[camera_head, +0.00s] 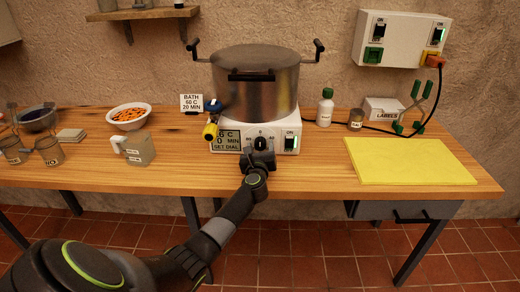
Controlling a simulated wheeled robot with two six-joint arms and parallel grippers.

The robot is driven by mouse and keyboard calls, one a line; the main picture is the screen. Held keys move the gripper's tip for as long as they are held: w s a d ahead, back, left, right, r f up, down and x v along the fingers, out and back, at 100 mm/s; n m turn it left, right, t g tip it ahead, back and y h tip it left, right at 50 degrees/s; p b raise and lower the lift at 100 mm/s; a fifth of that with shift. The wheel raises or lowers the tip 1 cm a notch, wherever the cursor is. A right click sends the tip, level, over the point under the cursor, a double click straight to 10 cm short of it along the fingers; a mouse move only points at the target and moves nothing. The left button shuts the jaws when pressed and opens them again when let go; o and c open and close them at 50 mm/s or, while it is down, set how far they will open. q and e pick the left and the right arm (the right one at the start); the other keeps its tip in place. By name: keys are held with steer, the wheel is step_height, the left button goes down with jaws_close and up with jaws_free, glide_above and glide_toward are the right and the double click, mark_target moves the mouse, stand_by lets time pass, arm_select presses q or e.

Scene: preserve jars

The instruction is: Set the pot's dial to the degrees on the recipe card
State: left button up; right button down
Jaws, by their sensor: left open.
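The large steel pot (270,98) with its lid on stands on a white base at the back of the bench. The base's front has a dark dial (261,143), a display (227,141) and a rocker switch (290,143) marked ON. The display reads "6 C", "0 MIN" and "SET DIAL"; the tap may hide part of it. The recipe card (191,103) left of the pot reads "BATH 60 C 20 MIN". My left gripper (261,157) is open, just in front of and below the dial; I cannot tell whether it touches. My right gripper is not in view.
A tap with a yellow spout (210,131) and blue handle sticks out left of the display. A measuring jug (137,148) and an orange-filled bowl (129,116) stand to the left. A yellow mat (405,162), bare, lies right. A white bottle (325,107) stands near the pot.

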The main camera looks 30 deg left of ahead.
arm_select(q)
steer(key=shift+w, duration=0.1)
steer(key=shift+c, duration=0.3)
steer(key=c, duration=0.9)
steer(key=shift+c, duration=0.2)
